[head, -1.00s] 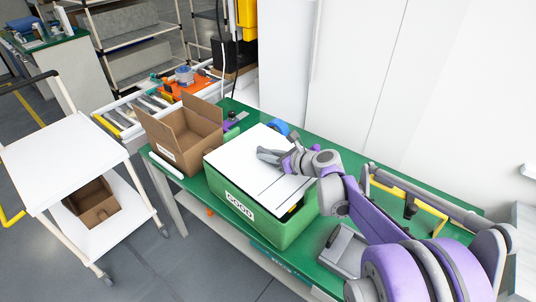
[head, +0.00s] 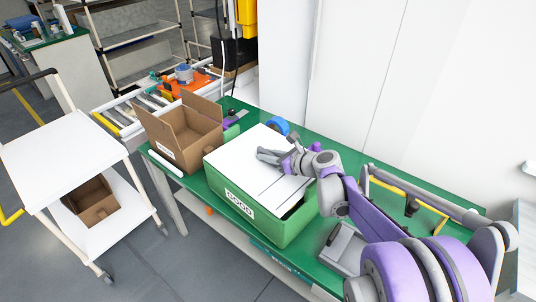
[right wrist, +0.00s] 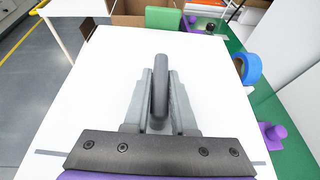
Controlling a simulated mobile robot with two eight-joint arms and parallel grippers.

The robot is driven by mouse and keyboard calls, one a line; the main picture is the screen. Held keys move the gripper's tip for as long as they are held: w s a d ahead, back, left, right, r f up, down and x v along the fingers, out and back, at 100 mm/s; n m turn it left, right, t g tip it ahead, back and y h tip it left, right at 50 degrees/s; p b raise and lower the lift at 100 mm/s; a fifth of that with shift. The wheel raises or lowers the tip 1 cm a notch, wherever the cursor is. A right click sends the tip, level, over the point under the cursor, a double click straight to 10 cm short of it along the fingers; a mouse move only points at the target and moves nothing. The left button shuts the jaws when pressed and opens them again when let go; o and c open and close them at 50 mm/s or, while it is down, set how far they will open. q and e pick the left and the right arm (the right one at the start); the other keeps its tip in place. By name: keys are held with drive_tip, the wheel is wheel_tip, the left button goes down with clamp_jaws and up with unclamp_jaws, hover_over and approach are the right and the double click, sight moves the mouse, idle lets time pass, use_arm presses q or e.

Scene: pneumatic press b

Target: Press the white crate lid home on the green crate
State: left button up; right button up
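The white crate lid (head: 245,168) lies over the top of the green crate (head: 265,228) on the green bench. At the crate's near right end a dark gap shows between the lid and the crate rim. The lid looks not flush there; its far side is partly hidden by my arm. My right gripper (head: 266,155) is low over the lid's far right part, fingers pointing left. In the right wrist view the gripper (right wrist: 160,75) shows against the white lid (right wrist: 95,90). My left gripper is not in view.
An open cardboard box (head: 185,135) stands left of the crate. A blue tape roll (head: 278,127) lies behind it. A grey device (head: 343,248) and a yellow frame (head: 420,195) are on the bench to the right. A white cart (head: 62,150) stands at the left.

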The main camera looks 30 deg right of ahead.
drive_tip(key=o, duration=0.4)
drive_tip(key=shift+o, duration=0.2)
drive_tip(key=v, duration=1.1)
drive_tip(key=shift+p, duration=0.4)
drive_tip(key=shift+w, duration=0.1)
